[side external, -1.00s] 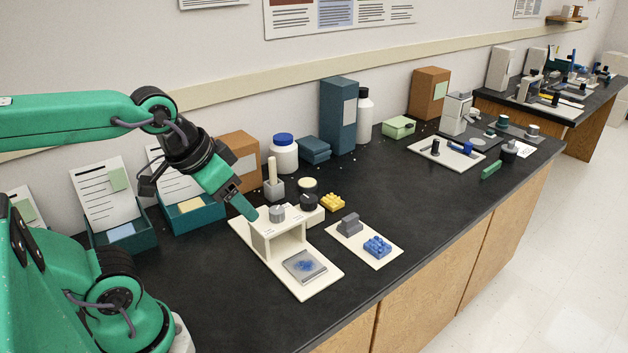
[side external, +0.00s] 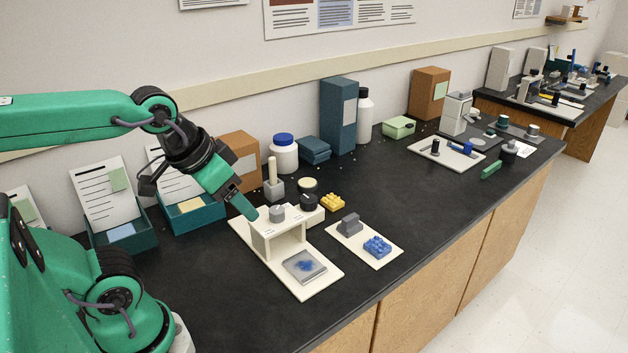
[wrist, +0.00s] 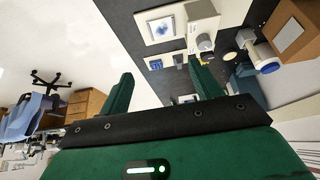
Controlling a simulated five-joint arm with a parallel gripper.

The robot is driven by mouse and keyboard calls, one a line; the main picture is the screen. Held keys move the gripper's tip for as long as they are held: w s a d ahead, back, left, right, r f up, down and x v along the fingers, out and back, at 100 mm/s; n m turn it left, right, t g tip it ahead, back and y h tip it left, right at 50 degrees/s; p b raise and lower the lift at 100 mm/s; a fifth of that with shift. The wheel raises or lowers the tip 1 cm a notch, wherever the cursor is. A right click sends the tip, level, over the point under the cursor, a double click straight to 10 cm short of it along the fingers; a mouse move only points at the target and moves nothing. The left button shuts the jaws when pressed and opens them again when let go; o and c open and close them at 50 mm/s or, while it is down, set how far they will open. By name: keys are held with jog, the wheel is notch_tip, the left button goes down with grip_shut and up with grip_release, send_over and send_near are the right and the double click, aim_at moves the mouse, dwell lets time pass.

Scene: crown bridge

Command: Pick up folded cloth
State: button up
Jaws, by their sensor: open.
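The folded cloth (side external: 314,149) looks like a dark blue layered stack. It lies on the black bench near the wall, between the white jar with a blue lid (side external: 284,153) and the tall blue box (side external: 339,117). My gripper (side external: 249,212) points down at the left end of the small white stand (side external: 278,234), in front of the cloth and apart from it. In the wrist view my two green fingers (wrist: 162,88) are spread with nothing held between them.
A white bottle (side external: 363,115) stands behind the tall box.

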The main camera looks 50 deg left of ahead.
jog(key=shift+o, duration=0.4)
jog(key=shift+w+r, duration=0.1)
jog(key=shift+w, duration=0.05)
jog(key=g, duration=0.6)
send_over(349, 218)
notch_tip(349, 218, down, 16)
jog(key=shift+r, duration=0.2)
jog(key=shift+f, duration=0.25)
jog(key=shift+w+f, duration=0.1)
jog(key=shift+f, duration=3.8)
